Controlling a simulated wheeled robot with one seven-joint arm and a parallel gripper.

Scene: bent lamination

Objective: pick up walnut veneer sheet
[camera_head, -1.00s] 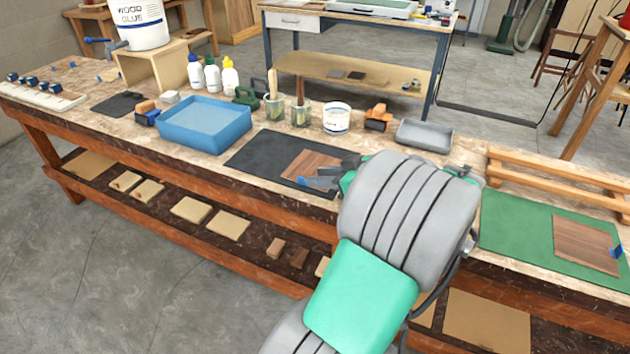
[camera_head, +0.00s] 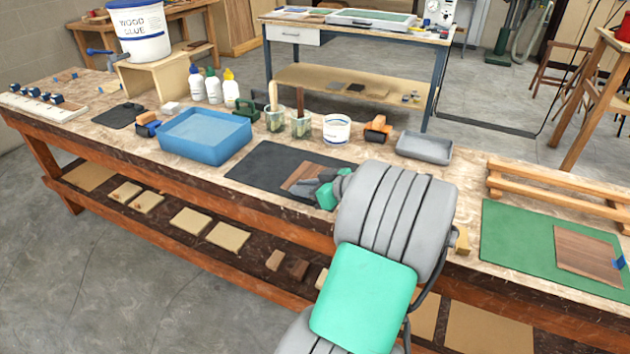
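A walnut veneer sheet (camera_head: 298,177) lies on the black mat (camera_head: 262,165) at the middle of the bench. My gripper (camera_head: 303,189) is over the sheet's right part and hides much of it, including its right edge. From this side I cannot see whether the fingers are open or shut, or whether they touch the sheet. A second walnut-brown sheet (camera_head: 585,253) with a blue tab (camera_head: 619,262) lies on the green mat (camera_head: 520,228) at the right.
A blue tray (camera_head: 205,136) stands left of the black mat. Brush jars (camera_head: 300,125), a white tub (camera_head: 336,128), an orange-topped tool (camera_head: 377,129) and a grey tray (camera_head: 424,147) line the back. A wooden rack (camera_head: 555,188) stands behind the green mat.

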